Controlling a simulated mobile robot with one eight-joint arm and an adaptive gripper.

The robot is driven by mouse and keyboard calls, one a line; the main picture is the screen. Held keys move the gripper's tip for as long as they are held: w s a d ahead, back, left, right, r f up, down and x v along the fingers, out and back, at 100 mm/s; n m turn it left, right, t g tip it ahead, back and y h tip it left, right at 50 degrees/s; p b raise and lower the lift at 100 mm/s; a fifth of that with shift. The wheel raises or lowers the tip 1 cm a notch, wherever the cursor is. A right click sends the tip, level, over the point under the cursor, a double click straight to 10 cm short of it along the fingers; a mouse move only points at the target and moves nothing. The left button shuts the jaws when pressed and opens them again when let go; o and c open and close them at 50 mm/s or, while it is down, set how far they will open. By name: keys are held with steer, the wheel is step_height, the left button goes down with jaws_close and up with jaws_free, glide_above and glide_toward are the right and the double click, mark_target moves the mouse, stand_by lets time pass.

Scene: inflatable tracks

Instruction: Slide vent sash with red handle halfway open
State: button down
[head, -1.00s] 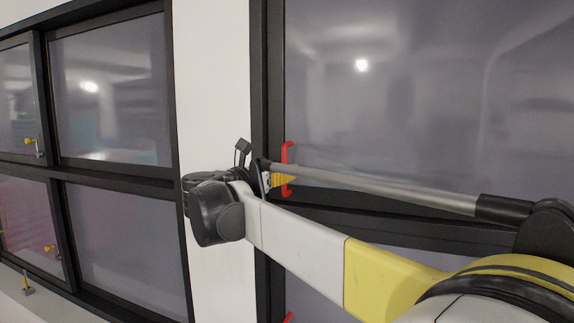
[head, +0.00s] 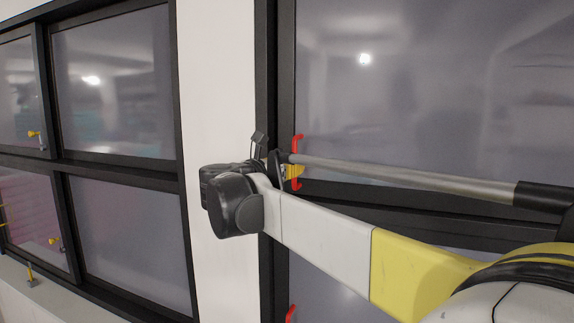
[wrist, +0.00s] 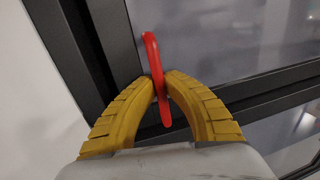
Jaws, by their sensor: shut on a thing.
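The upper vent sash (head: 430,80) has a dark frame and grey glass. Its red handle (head: 298,140) is an upright bar on the sash's left stile. My gripper (head: 292,171) is at this handle, partly hidden by my arm in the head view. In the wrist view, the yellow fingers (wrist: 160,82) are closed on the red handle (wrist: 151,50) from both sides, around its middle. The handle's top and lower end stick out past the fingertips. A narrow dark strip of outer frame (head: 264,90) lies left of the sash stile.
A second red handle (head: 290,313) shows at the bottom on a lower pane. A white wall post (head: 220,80) stands left of the window. Further left is another dark-framed window (head: 115,85) with yellow latches (head: 33,134). My arm crosses the lower right.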

steer(key=b, duration=0.2)
glide_toward(421, 174)
steer(key=w+d, duration=0.1)
steer(key=w, duration=0.1)
steer(key=w+d+r, duration=0.1)
steer(key=w+d, duration=0.1)
steer(key=shift+d+r, duration=0.1)
steer(key=c, duration=1.5)
jaws_free()
steer(key=shift+r, duration=0.1)
steer(key=shift+o, duration=0.2)
steer(key=v, duration=1.2)
